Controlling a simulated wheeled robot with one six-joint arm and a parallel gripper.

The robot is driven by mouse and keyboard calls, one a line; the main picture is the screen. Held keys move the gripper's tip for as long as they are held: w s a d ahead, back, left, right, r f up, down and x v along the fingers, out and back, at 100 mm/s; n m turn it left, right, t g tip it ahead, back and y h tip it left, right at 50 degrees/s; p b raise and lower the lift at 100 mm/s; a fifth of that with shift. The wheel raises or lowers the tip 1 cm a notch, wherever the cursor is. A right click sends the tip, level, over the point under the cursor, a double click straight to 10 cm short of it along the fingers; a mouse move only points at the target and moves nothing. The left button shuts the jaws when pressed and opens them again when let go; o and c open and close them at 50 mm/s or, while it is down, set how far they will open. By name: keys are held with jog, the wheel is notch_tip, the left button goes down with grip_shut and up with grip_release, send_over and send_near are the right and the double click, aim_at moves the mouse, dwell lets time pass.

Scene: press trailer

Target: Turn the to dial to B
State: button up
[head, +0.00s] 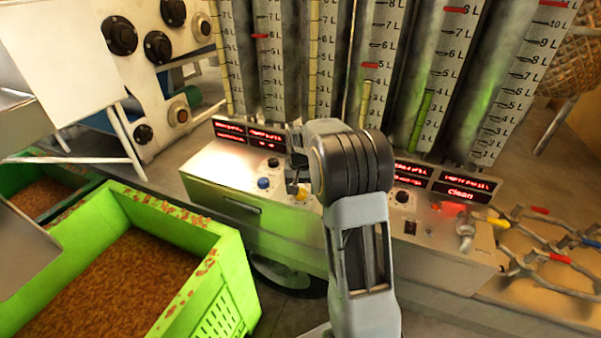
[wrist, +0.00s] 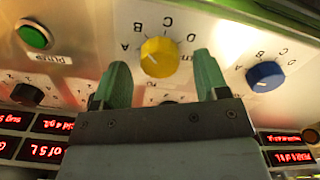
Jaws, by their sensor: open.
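A yellow dial (wrist: 160,57) with letters A, B, C and D around it shows between my fingertips in the wrist view. It appears just beyond the tips, and no finger clearly touches it. Its pale mark seems to lie on the side toward A. A blue dial (wrist: 265,76) with similar letters is to its right. In the head view, the yellow dial (head: 301,195) is partly hidden by my arm and the blue dial (head: 263,183) is left of it. I cannot read which one is labelled "to". My gripper (wrist: 161,70) is open and empty; it shows small in the head view (head: 294,186).
A green button (wrist: 33,36) and a black knob (wrist: 27,95) share the panel. Red displays (head: 248,134) line the panel's back below tall gauge tubes (head: 430,60). A green crate (head: 225,275) stands at the front left.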

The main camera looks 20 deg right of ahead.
aim_at(301, 194)
notch_tip(301, 194, up, 13)
jog(key=shift+f, duration=0.15)
dwell(0.7)
jog(key=s+a+n+t, duration=0.1)
jog(key=s+a, duration=0.2)
jog(key=s, duration=0.4)
jog(key=s+a+f+n+t+p, duration=0.1)
jog(key=s+a+n, duration=0.1)
jog(key=s+a, duration=0.2)
jog(key=s+a+f+n+t, duration=0.1)
jog(key=s+a, duration=0.3)
jog(key=s, duration=0.7)
jog(key=shift+n+t+p, duration=0.3)
jog(key=shift+n+p, duration=0.05)
jog(key=shift+n, duration=0.25)
jog(key=shift+s+f, duration=0.1)
jog(key=shift+c, duration=0.4)
